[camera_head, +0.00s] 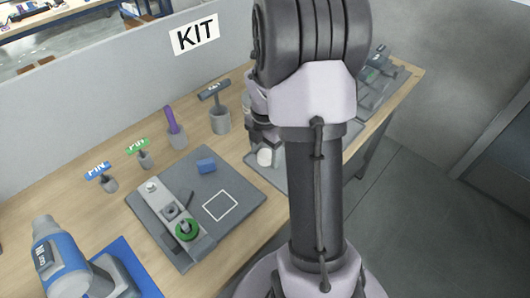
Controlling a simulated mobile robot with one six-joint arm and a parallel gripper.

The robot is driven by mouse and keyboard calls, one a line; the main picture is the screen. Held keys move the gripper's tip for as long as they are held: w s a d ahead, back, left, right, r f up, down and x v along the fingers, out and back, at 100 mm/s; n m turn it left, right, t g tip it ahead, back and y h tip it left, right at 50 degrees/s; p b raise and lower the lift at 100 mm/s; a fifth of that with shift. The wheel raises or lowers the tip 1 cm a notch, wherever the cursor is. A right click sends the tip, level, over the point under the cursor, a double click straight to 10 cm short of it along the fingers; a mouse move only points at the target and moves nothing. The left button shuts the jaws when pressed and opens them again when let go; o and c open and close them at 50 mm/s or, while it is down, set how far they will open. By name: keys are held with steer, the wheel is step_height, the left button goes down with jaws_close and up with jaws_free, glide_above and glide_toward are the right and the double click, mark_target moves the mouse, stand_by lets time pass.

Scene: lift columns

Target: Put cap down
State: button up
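My gripper (262,134) is left of my arm, low over a grey board (258,171) on the bench. My arm covers much of it, and its fingers are dark and small. A small round whitish piece (264,157), possibly the cap, shows right beneath the fingers. I cannot tell whether the fingers hold it or whether it touches the board. No other piece is clearly a cap.
A dark grey kit board (240,188) holds a blue block (206,165), a green ring (187,230) and a white square outline. Tools in grey holders stand behind, including a purple-handled one (171,121). A blue drill (58,256) is front left. A divider (110,75) runs behind.

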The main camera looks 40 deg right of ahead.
mark_target(265, 154)
step_height(265, 154, up, 12)
steer(key=p, duration=0.6)
steer(key=a+r+m+t, duration=0.2)
steer(key=a+r+m, duration=0.3)
steer(key=a+r, duration=0.25)
steer(key=s+a+r+m+t+y, duration=0.1)
steer(key=s+a+r+m+t, duration=0.1)
steer(key=s+a+m, duration=0.4)
steer(key=s+a+r+m+t+y, duration=0.1)
steer(key=s+a+r+m, duration=0.2)
steer(key=s+a+m, duration=0.4)
steer(key=a+m, duration=0.5)
steer(key=shift+a+r+t, duration=0.4)
steer(key=shift+s+b, duration=0.1)
steer(key=shift+b, duration=0.2)
